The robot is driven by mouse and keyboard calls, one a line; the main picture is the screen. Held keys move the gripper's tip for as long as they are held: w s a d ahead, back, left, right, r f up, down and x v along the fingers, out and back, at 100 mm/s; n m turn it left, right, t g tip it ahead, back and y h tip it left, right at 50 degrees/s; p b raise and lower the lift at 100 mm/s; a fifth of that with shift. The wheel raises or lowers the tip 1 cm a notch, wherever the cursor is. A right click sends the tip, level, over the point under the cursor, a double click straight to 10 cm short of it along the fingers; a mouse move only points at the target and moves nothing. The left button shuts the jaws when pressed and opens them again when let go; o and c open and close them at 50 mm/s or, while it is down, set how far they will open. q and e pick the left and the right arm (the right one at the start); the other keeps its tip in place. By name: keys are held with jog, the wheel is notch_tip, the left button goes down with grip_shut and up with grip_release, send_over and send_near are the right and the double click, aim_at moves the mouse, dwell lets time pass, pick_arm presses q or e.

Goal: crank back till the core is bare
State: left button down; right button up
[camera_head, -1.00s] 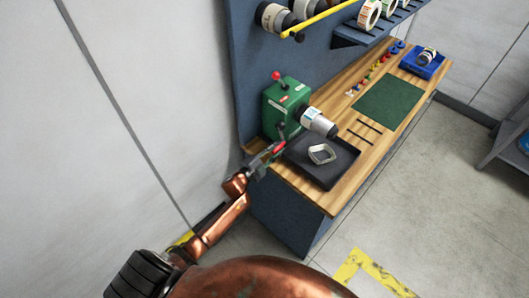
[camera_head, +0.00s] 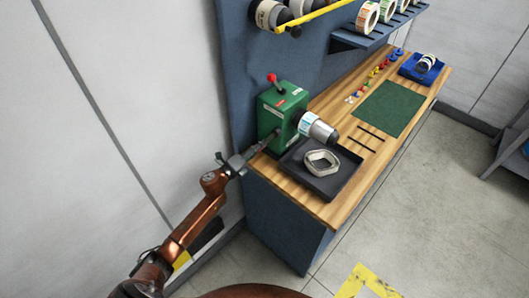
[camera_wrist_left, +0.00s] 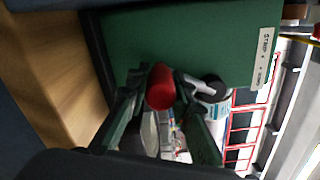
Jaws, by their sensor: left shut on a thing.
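The green rewinder (camera_head: 283,115) stands at the near left end of the wooden bench, with a red-knobbed lever on top. A grey core (camera_head: 322,131) sticks out of its side, with a white and blue label band (camera_head: 309,122) around its inner part. My left gripper (camera_head: 266,143) is at the machine's near side, shut on the crank's red handle. The red handle (camera_wrist_left: 161,86) shows between the fingers in the left wrist view, with the grey crank arm (camera_wrist_left: 203,90) beside it. A pale strip lies in a loose loop (camera_head: 309,157) in the black tray (camera_head: 330,187) under the core. My right gripper is out of view.
A green mat (camera_head: 391,108) and a blue bin (camera_head: 424,70) holding a roll lie farther along the bench. Small coloured pieces line its back edge. A shelf (camera_head: 357,39) with label rolls and a yellow bar (camera_head: 316,15) are above.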

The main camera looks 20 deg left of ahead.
pick_arm(q)
jog(key=shift+w+a+r+m+b, duration=0.15)
jog(key=shift+a+r+m+b, duration=0.2)
jog(key=shift+a+m, duration=0.25)
jog(key=shift+w+a+r+m+b, duration=0.15)
jog(key=shift+a+r+m+b, duration=0.2)
jog(key=shift+m, duration=0.35)
jog(key=c, duration=1.7)
grip_release()
jog(key=shift+s+f, duration=0.1)
jog(key=shift+s+a, duration=0.1)
jog(key=shift+s, duration=0.2)
jog(key=v, duration=1.1)
jog(key=shift+s, duration=0.1)
